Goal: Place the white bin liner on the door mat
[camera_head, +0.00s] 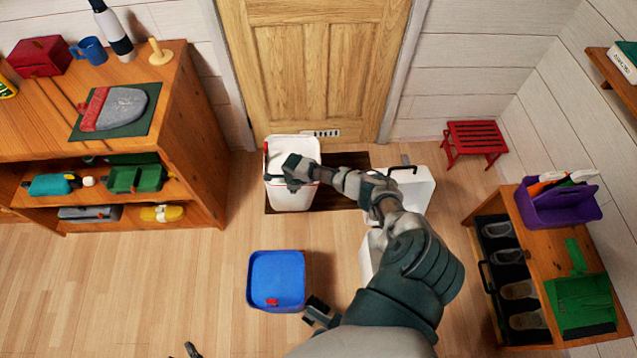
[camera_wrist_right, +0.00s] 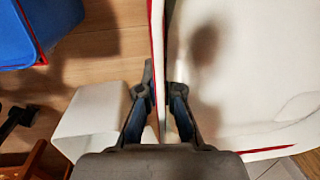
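The white bin liner (camera_head: 292,196), an open white bin with a red-edged rim, appears over the left part of the dark door mat (camera_head: 338,196) in front of the door. I cannot tell whether its base rests there. My right gripper (camera_head: 300,172) is at the liner's rim. In the right wrist view its fingers (camera_wrist_right: 159,92) close on both sides of the thin red-edged wall of the liner (camera_wrist_right: 235,60). My left gripper (camera_head: 190,350) shows only as dark tips at the bottom edge, so its opening is unclear.
A blue bin (camera_head: 276,280) stands on the floor in front of the mat. A white bin with a black handle (camera_head: 412,186) stands at the mat's right. A wooden shelf (camera_head: 190,140) is left, a shoe rack (camera_head: 535,245) right, a red stool (camera_head: 474,140) behind.

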